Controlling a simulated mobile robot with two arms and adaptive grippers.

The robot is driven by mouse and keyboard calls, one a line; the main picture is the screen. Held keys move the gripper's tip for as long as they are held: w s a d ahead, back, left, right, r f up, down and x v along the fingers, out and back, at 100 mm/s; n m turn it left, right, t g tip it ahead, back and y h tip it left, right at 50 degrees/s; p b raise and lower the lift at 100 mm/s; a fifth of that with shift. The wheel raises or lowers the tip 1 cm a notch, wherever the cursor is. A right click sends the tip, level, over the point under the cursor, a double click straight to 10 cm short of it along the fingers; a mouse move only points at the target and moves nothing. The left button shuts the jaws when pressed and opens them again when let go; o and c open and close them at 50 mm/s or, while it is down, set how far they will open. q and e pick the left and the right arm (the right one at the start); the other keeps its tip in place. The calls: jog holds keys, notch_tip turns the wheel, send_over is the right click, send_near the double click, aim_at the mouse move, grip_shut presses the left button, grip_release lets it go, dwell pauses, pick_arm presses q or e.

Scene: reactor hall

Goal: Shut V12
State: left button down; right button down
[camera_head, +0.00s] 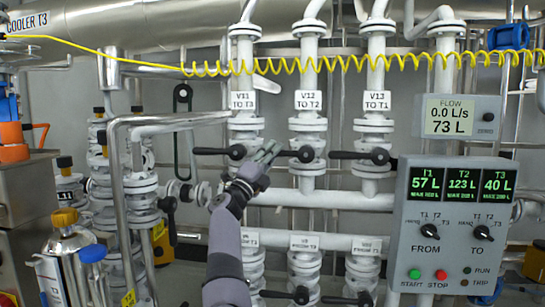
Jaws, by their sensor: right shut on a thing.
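The valve V12 (308,130) is the middle one of the upper row, under a label reading "V12 TO T2" (308,100). Its black lever (292,154) points left, level and crosswise to the vertical pipe. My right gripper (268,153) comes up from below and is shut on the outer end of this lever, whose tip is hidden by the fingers. My left gripper is not in view.
V11's lever (212,151) and V13's lever (350,155) also lie level on either side. A yellow coiled hose (300,66) hangs above. A control panel (450,225) stands right; the flow display (458,118) reads 0.0 L/s, 73 L.

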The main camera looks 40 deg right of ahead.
jog(key=shift+r, duration=0.2)
jog(key=c, duration=1.5)
grip_release()
jog(key=shift+f, duration=0.15)
jog(key=shift+o, duration=0.2)
jog(key=v, duration=1.2)
jog(key=shift+w+f, duration=0.1)
